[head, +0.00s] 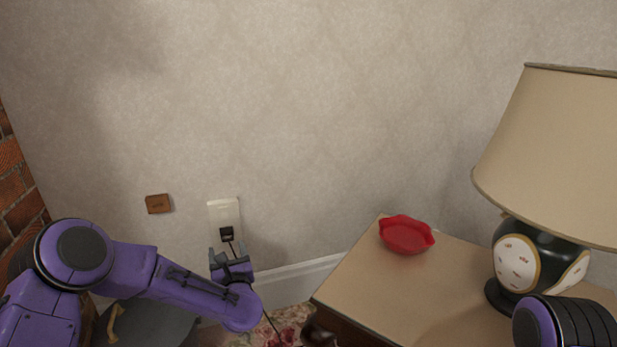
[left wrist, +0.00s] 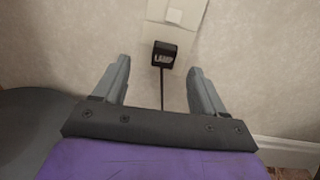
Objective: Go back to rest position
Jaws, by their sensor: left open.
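My left gripper (head: 231,256) is in front of the wall, just below a white wall outlet (head: 222,210). A black plug (head: 227,233) with a cord sits in the lower part of the outlet. In the left wrist view my left gripper (left wrist: 160,80) is open and empty, its two fingers apart. The black plug (left wrist: 164,54), with pale lettering, shows beyond and between the fingertips, and its cord hangs down. The fingers do not appear to touch the plug. My right gripper is not in view; only a purple and black part of my right arm shows at the bottom right.
A wooden side table (head: 370,290) stands right of my left arm, bearing a red dish (head: 406,235) and a lamp with a beige shade (head: 555,150). A small brown block (head: 158,204) is on the wall. A dark grey rounded object (head: 150,325) is below my left arm.

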